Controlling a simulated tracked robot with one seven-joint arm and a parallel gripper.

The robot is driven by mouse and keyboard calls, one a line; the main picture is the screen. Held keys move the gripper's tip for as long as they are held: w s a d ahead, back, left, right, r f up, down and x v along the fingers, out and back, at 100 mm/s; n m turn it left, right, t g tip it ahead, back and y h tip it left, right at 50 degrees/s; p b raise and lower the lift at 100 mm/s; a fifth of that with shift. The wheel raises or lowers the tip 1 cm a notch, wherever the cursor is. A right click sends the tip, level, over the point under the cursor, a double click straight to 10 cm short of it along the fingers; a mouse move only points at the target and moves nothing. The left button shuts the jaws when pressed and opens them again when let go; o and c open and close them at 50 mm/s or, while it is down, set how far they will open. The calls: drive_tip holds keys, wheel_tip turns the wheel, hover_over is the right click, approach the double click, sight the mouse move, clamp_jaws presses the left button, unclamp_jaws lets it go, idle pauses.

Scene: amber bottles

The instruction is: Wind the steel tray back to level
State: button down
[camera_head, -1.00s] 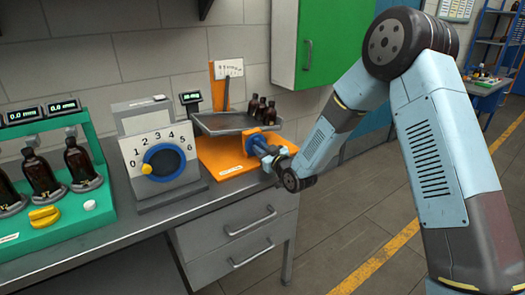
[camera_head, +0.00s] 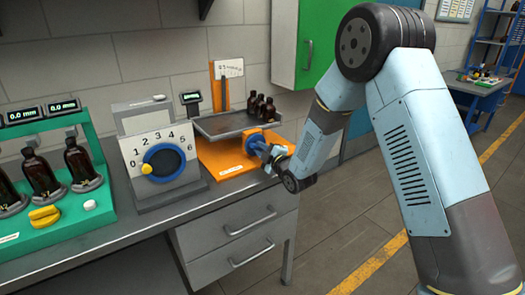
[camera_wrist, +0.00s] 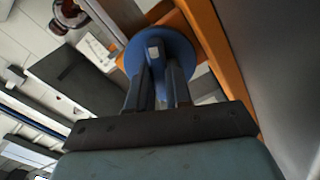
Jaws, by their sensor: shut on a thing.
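The steel tray (camera_head: 222,124) sits on the orange stand (camera_head: 222,156) in the head view, carrying small brown bottles (camera_head: 261,106) toward its right end. It looks close to level, but I cannot judge its exact tilt. A blue round knob (camera_head: 255,137) is on the stand's front, below the tray. My gripper (camera_head: 267,150) is at this knob. In the wrist view my gripper (camera_wrist: 158,78) is shut on the middle part of the blue knob (camera_wrist: 185,55), with a pale mark showing. The fingers hide part of the knob.
A small display (camera_head: 190,98) and a white scale card (camera_head: 229,68) stand behind the tray; their readings are too small. Left are a grey dial box (camera_head: 140,120) and a green rack (camera_head: 98,142) with larger bottles. A green cabinet (camera_head: 318,45) hangs behind.

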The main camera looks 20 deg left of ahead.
drive_tip(key=n, duration=0.5)
drive_tip(key=shift+s+f, duration=0.15)
drive_tip(key=shift+f, duration=0.15)
drive_tip(key=shift+n, duration=0.3)
drive_tip(key=c, duration=1.3)
unclamp_jaws()
drive_tip(key=shift+o, duration=1.3)
drive_tip(key=shift+r, duration=0.15)
drive_tip(key=v, duration=1.3)
drive_tip(key=shift+d, duration=0.3)
drive_tip(key=shift+s, duration=0.1)
